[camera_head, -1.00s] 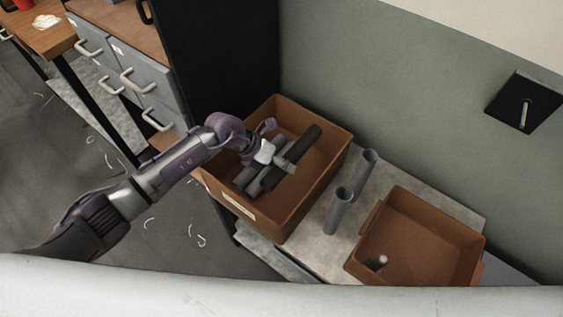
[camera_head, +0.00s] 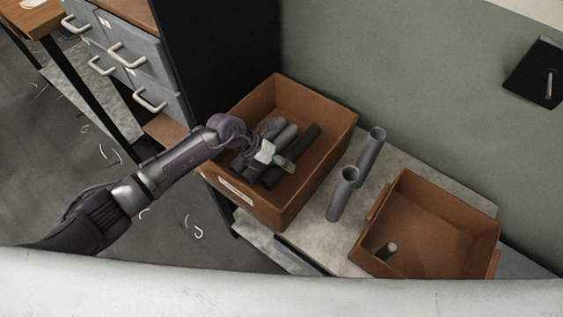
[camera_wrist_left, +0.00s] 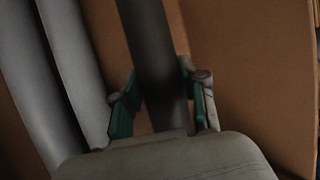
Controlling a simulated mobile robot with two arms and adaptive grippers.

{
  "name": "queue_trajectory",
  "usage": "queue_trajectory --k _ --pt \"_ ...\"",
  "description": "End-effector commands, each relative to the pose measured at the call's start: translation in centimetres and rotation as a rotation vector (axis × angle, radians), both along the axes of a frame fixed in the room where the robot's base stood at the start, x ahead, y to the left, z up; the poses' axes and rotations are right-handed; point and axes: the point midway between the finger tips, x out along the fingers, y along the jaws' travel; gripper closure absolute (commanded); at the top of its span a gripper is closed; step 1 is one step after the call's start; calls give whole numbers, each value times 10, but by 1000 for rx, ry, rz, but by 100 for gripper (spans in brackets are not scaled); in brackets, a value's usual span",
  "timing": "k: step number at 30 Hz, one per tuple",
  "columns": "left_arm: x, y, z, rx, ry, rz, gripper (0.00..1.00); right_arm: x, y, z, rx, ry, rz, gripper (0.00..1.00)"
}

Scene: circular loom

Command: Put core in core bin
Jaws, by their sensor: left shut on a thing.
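The brown bin with a pale label (camera_head: 318,178) on its front stands at the centre and holds several tube-shaped cores. My left gripper (camera_head: 275,160) is inside this bin, low among the cores. In the left wrist view its green-lined fingers (camera_wrist_left: 162,105) are shut on a dark core (camera_wrist_left: 152,45), one on each side. The dark core (camera_head: 302,143) also shows in the head view. Grey cores (camera_head: 285,135) lie beside it; two grey cores (camera_wrist_left: 75,65) show left of it in the wrist view. The label is too small to read. My right gripper is out of view.
Two grey tubes (camera_head: 343,195) (camera_head: 371,147) stand upright on the pale tabletop (camera_head: 305,238) right of the bin. A second brown bin (camera_head: 440,215) at the right holds a small grey cylinder (camera_head: 387,250). A green wall (camera_head: 420,80) rises behind.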

Motion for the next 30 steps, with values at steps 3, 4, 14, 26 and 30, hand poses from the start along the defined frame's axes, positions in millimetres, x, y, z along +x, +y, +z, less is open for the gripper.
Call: queue_trajectory --k 3,4,14,26,30 --pt "0 0 1 0 -1 0 100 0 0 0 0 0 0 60" --pt "0 0 1 -1 0 0 100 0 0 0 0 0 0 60" --pt "0 0 -3 -1 0 0 100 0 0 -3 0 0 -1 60" --pt "0 0 -13 -1 0 0 100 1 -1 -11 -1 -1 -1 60" --pt "0 0 -17 -1 0 0 100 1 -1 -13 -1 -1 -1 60"
